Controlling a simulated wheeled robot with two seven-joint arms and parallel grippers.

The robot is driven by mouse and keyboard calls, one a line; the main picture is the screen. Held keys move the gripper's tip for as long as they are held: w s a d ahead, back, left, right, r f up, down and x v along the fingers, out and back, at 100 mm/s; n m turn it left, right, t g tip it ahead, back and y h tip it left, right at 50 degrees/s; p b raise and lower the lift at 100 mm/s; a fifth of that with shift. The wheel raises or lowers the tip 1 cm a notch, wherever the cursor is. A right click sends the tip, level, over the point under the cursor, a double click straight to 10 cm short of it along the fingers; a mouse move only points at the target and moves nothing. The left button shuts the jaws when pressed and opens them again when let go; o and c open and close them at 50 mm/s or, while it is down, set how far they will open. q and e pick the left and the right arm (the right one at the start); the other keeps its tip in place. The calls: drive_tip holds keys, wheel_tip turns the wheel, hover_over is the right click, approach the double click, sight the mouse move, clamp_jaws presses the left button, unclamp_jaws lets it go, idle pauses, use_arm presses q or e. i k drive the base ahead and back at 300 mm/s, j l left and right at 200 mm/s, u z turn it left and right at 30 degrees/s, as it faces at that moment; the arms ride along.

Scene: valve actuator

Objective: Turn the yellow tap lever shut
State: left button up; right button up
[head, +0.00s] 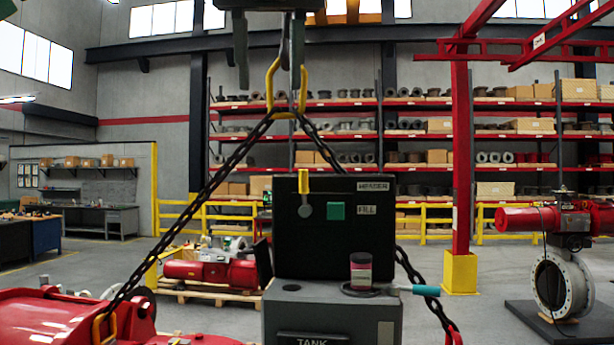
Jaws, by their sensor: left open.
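The yellow tap lever (303,182) stands upright on the front of a black panel box (290,240), above a round grey knob (305,211). A green square (336,211) and a label reading FILL (366,210) sit to its right. My left gripper (269,72) appears at the top edge, fingers pointing down and spread apart, with nothing seen between its fingertips that it grips. It is above the lever in the picture and apart from it. The arm behind it is cut off by the top edge. My right gripper is not in view.
A grey tank (280,312) carries the panel, with a jar (361,272) on its top and a teal-ended rod (425,290) at its right. Chains (215,185) hang from a yellow ring (272,85) on both sides. Red actuator parts (45,315) lie at lower left.

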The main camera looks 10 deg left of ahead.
sight(305, 210)
drive_tip(key=i, duration=1.05)
